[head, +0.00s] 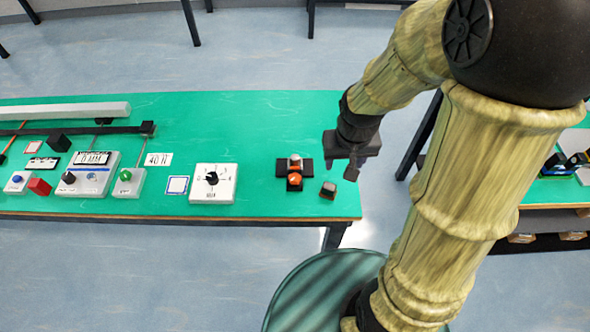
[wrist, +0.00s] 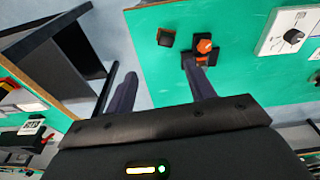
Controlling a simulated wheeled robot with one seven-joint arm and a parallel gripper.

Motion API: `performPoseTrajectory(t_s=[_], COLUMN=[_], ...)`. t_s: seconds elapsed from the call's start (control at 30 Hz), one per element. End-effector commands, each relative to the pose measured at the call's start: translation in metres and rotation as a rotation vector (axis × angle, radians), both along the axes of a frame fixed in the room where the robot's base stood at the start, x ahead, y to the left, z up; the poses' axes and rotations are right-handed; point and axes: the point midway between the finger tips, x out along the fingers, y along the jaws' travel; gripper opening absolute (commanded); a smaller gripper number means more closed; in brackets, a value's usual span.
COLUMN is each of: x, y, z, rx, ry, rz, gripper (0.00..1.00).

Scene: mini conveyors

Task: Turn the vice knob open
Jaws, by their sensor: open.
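The vice is a small black fixture (head: 282,166) near the right end of the green table, with orange-and-grey parts on it. An orange round part (head: 294,180), likely its knob, shows at the front; an orange part also shows in the wrist view (wrist: 204,46). I cannot tell how far the vice is open. My gripper (head: 353,168) is to the right of the vice, apart from it, over the table's right end. In the wrist view my gripper (wrist: 162,83) has its two fingers spread with nothing between them; one fingertip overlaps the vice's near edge in the picture.
A small dark block (head: 328,189) lies just right of the vice. A white box with a black dial (head: 213,182) stands to its left. Farther left are several button boxes and a conveyor (head: 75,130). The table's front edge is close; another table (head: 560,190) stands at the right.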

Motion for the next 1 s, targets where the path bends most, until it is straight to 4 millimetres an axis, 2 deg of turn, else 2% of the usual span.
performPoseTrajectory(t_s=[0.03,0.07,0.3,0.5,1.0], x=[0.013,0.02,0.065,0.082,0.084], y=[0.011,0.017,0.074,0.107,0.111], z=[0.011,0.011,0.005,-0.008,-0.017], rx=[-0.003,-0.004,-0.005,0.003,0.004], ry=[0.025,0.038,0.124,0.161,0.164], rz=[0.017,0.024,0.069,0.078,0.077], gripper=[0.54,0.54,0.54,0.54,0.54])
